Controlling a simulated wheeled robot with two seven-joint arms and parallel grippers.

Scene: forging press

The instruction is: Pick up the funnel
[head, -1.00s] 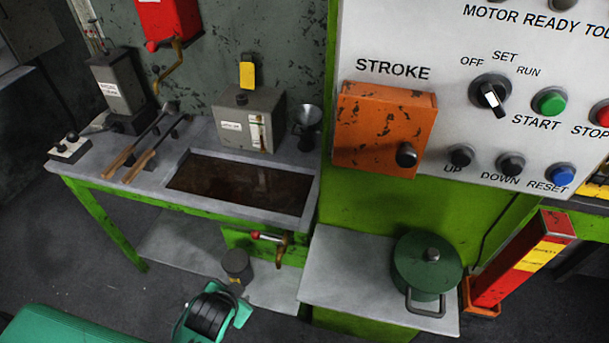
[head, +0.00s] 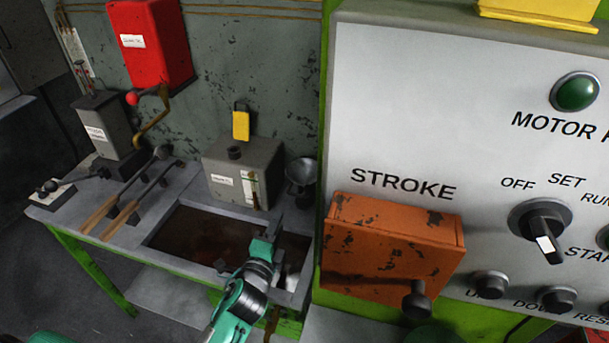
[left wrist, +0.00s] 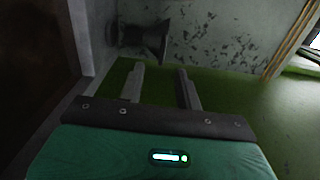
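The funnel (head: 302,172) is a small grey metal cone. It stands at the back right corner of the bench, right of the grey box and close to the green post. In the left wrist view the dark funnel (left wrist: 150,38) is beyond the fingertips, a little left of the middle. My left gripper (head: 250,246) is over the sunken trough, in front of the funnel and apart from it. Its two fingers (left wrist: 160,78) are spread, with nothing between them. My right gripper is not in view.
The bench's trough (head: 165,222) holds dark liquid. A grey box (head: 225,165) stands left of the funnel. The orange STROKE box (head: 385,255) on the control panel sticks out at the right. Wooden-handled tools (head: 112,212) lie on the left.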

